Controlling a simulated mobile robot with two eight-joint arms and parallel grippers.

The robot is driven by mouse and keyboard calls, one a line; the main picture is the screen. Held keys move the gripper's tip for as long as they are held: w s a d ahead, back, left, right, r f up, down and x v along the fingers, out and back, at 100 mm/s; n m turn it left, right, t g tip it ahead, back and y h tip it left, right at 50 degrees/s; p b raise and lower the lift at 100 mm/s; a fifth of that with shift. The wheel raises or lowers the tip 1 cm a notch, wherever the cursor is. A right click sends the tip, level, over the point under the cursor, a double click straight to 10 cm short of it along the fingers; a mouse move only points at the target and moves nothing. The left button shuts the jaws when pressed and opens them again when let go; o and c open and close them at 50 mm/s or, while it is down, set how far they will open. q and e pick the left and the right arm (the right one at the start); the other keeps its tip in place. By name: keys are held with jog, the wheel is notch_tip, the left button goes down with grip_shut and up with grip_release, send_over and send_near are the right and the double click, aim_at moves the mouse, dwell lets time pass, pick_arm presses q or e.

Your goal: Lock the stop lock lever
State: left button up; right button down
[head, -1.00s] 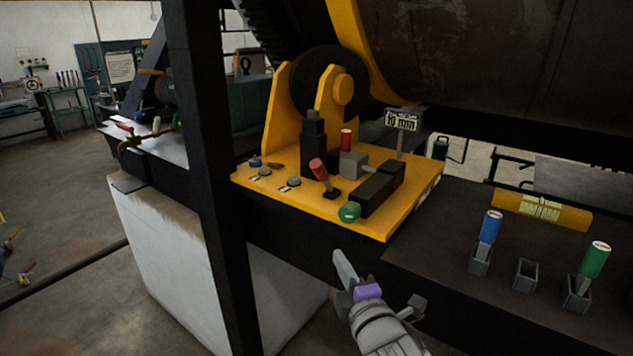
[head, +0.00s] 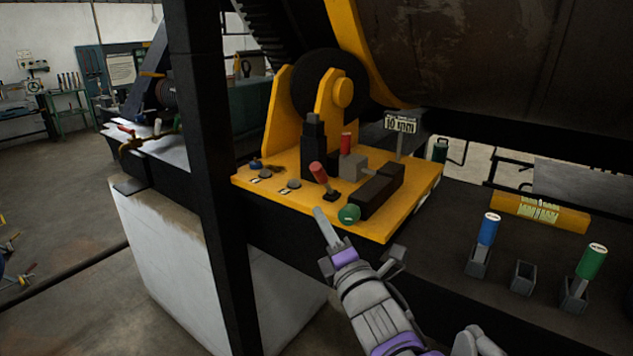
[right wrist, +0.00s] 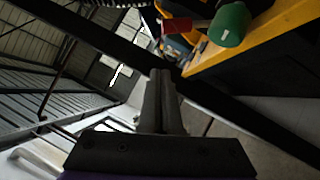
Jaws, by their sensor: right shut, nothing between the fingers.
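A red-handled lever (head: 318,173) leans to the left on the yellow base plate (head: 412,208); I cannot tell for sure if it is the stop lock lever. A second red handle (head: 346,143) stands upright by a grey block. A green round knob (head: 349,214) sits at the plate's front edge, at the end of a dark block. My right gripper (head: 321,218) is shut and empty, just in front of the plate, left of the green knob and below the red lever. In the right wrist view the green knob (right wrist: 230,25) shows beyond the shut fingers (right wrist: 160,85). My left gripper is out of view.
A black post (head: 207,150) stands left of the plate. Blue (head: 488,229) and green (head: 591,262) handles stand in sockets on the dark beam at right. A sign (head: 400,123) and a large drum (head: 480,50) are behind. Small round buttons (head: 265,171) sit at the plate's left.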

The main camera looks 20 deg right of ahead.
aim_at(324, 179)
jog(key=w+d+r, duration=0.1)
jog(key=w+r, duration=0.2)
jog(key=w, duration=0.6)
jog(key=shift+w+d+p, duration=0.3)
jog(key=shift+d+p, duration=0.05)
jog(key=shift+p, duration=0.05)
jog(key=shift+r, duration=0.15)
